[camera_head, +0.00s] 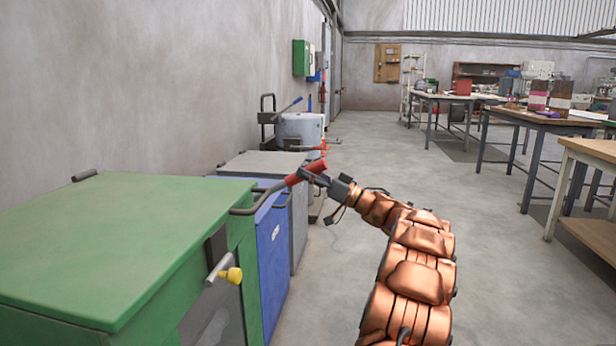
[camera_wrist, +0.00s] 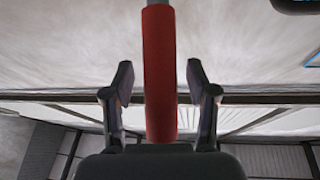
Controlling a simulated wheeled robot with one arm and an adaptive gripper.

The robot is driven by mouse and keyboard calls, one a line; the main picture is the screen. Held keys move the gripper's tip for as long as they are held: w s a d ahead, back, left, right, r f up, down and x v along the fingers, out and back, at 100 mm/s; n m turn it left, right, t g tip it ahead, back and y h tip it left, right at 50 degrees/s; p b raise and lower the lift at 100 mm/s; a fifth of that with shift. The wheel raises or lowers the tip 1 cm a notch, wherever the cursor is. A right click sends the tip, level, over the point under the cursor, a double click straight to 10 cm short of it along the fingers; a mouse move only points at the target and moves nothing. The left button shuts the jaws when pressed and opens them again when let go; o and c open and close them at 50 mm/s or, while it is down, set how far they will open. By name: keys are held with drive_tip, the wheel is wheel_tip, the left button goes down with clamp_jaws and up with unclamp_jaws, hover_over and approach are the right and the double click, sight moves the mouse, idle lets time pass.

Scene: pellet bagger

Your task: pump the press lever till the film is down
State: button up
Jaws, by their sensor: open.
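The press lever is a bent dark bar (camera_head: 258,205) with a red grip (camera_head: 318,166), reaching out from the right side of the green-topped machine (camera_head: 120,235). My gripper (camera_head: 312,178) is at the red grip. In the wrist view the red grip (camera_wrist: 160,70) passes between my two fingers, with a gap on each side. The fingers are open and do not touch it. I cannot make out the film.
A yellow knob (camera_head: 233,275) sticks out from the green machine's front. A blue bin (camera_head: 273,245) and a grey cabinet (camera_head: 262,164) stand behind it along the wall. The floor (camera_head: 420,180) to the right is clear up to the workbenches (camera_head: 545,122).

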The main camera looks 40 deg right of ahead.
clamp_jaws()
idle(0.5)
